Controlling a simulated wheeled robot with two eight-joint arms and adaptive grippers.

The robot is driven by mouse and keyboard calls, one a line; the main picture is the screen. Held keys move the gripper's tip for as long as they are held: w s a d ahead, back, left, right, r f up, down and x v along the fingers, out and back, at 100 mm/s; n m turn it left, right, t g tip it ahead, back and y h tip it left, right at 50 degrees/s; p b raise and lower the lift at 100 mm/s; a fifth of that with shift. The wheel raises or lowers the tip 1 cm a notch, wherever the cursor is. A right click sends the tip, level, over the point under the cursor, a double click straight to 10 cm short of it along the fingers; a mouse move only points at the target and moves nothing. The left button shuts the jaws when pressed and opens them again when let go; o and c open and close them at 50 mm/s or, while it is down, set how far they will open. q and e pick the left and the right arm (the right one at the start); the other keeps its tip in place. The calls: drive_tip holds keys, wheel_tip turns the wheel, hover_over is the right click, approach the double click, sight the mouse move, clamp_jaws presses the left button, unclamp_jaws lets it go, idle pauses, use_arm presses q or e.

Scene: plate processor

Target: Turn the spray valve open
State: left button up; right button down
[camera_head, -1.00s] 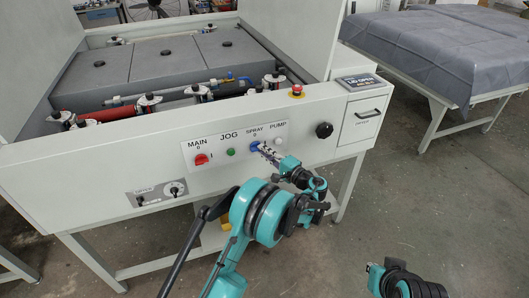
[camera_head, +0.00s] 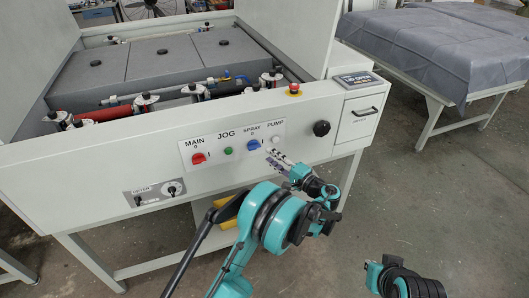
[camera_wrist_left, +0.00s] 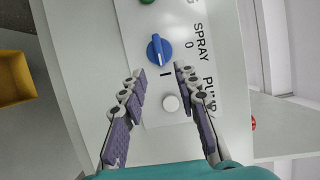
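The spray valve is a blue knob (camera_head: 254,145) on the white control panel, below the SPRAY label. In the left wrist view the knob (camera_wrist_left: 158,49) has its ridge roughly in line with the short "I" mark and turned away from the 0. My left gripper (camera_head: 270,157) is off the knob, to its lower right, and holds nothing. In the left wrist view its two fingers (camera_wrist_left: 160,74) are apart, with the white PUMP button (camera_wrist_left: 171,103) showing between them. The knob lies just beyond the fingertips.
The red MAIN switch (camera_head: 198,158) and green JOG button (camera_head: 228,151) sit left of the knob. A black round knob (camera_head: 321,128) and red emergency stop (camera_head: 294,89) are to the right. A covered table (camera_head: 440,55) stands at the right. The floor in front is clear.

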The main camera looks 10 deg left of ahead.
use_arm(q)
drive_tip(key=v, duration=0.6)
drive_tip(key=shift+d, duration=0.1)
drive_tip(key=s+a+r+n+g+h, duration=0.1)
drive_tip(key=s+a+r+g+h, duration=0.1)
drive_tip(key=s+a+r+h, duration=0.3)
drive_tip(key=s+a+n+g+h, duration=0.1)
drive_tip(key=s+a+h, duration=0.1)
drive_tip(key=s+a, duration=0.45)
drive_tip(key=s+d+f+n+h, duration=0.2)
drive_tip(key=s+h, duration=0.6)
drive_tip(key=s, duration=1.2)
drive_tip(key=n, duration=0.2)
drive_tip(key=shift+d+f+n, duration=0.15)
drive_tip(key=shift+f+n, duration=0.1)
drive_tip(key=shift+n, duration=0.15)
